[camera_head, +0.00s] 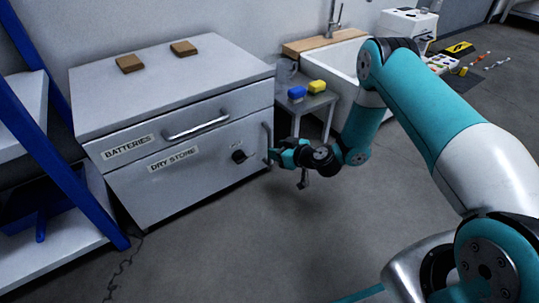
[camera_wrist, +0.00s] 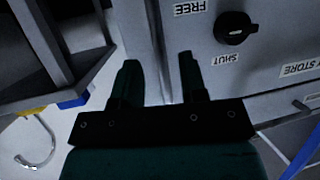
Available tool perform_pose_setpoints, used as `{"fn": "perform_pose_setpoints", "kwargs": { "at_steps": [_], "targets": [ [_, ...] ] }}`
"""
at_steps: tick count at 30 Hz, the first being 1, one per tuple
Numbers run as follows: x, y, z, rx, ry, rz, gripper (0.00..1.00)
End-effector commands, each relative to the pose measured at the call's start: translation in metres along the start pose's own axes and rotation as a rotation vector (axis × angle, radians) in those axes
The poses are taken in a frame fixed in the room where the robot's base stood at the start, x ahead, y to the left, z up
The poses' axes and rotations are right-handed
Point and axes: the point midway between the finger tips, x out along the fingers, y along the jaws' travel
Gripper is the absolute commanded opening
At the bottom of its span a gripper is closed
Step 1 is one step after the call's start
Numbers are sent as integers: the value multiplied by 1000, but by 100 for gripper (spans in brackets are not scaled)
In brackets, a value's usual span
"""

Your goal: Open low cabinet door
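The grey cabinet (camera_head: 170,85) stands at the left in the head view. Its low door (camera_head: 190,185), labelled DRY STORE, looks closed. A vertical handle (camera_head: 267,137) is at the door's right edge, with a black knob (camera_head: 239,156) to its left. In the wrist view the knob (camera_wrist: 234,28) appears upside down between FREE and SHUT labels; its exact setting is unclear. My gripper (camera_head: 272,156) is at the handle's lower end. In the wrist view its two fingers (camera_wrist: 160,83) are apart, by the door's edge. I cannot tell whether the handle lies between them.
A drawer labelled BATTERIES, with a horizontal handle (camera_head: 196,126), is above the door. Blue-framed shelving (camera_head: 60,165) stands close at the left. A small side table (camera_head: 312,101) holds blue and yellow blocks, beside a white sink (camera_head: 341,62). The floor before the cabinet (camera_head: 240,240) is clear.

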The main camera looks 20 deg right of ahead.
Motion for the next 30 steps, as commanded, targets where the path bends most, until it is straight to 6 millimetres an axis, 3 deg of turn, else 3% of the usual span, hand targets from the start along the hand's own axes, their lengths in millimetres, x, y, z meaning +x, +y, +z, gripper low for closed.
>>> {"fn": "perform_pose_setpoints", "kwargs": {
  "at_steps": [3, 7, 19, 24, 30],
  "targets": [
    [23, -1, 3, -4, 3, -1, 39],
    [37, 0, 2, -2, 1, -2, 39],
    [44, 0, 0, 3, -1, 0, 39],
    [44, 0, 0, 3, -1, 0, 2],
    [44, 0, 0, 3, -2, 0, 0]
  ]
}}
